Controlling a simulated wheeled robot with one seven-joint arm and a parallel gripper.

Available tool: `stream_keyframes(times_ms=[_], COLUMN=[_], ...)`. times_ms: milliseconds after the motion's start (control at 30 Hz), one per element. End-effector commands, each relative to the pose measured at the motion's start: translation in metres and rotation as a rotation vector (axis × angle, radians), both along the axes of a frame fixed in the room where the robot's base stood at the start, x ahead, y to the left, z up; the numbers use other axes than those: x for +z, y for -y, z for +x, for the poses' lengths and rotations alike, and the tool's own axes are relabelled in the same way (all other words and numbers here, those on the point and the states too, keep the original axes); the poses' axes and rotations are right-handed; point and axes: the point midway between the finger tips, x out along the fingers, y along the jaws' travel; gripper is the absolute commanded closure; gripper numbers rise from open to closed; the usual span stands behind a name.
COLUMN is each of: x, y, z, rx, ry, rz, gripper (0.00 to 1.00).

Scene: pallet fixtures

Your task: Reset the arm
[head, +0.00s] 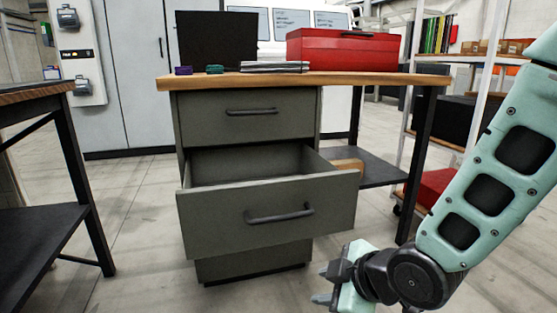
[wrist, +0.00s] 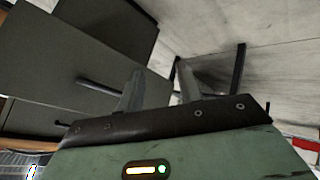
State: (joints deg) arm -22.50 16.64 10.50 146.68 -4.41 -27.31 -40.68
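My gripper (head: 323,284) is low in the head view, in front of and just right of the drawer unit's lower part. My mint-green arm comes down to it from the right edge. In the wrist view my gripper (wrist: 158,72) shows two fingers spread apart with nothing between them, so it is open and empty. The middle drawer (head: 270,215) of the grey drawer unit is pulled out, and its visible inside looks empty. The gripper is apart from the drawer handle (head: 279,214) in the head view.
The upper drawer (head: 250,115) is shut. On the wooden worktop (head: 350,79) are a red toolbox (head: 340,50), a dark panel (head: 217,40) and small items. A second table (head: 40,190) stands left, a shelf rack (head: 480,75) right. Floor between the left table and drawers is clear.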

Motion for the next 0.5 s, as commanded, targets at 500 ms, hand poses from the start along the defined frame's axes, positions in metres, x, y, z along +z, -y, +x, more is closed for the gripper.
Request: stream_keyframes(times_ms=[500], x=[0.065], y=[0.044], z=[-0.152], rx=[-0.524], ry=[-0.680], rz=[-0.161], gripper=[0.64])
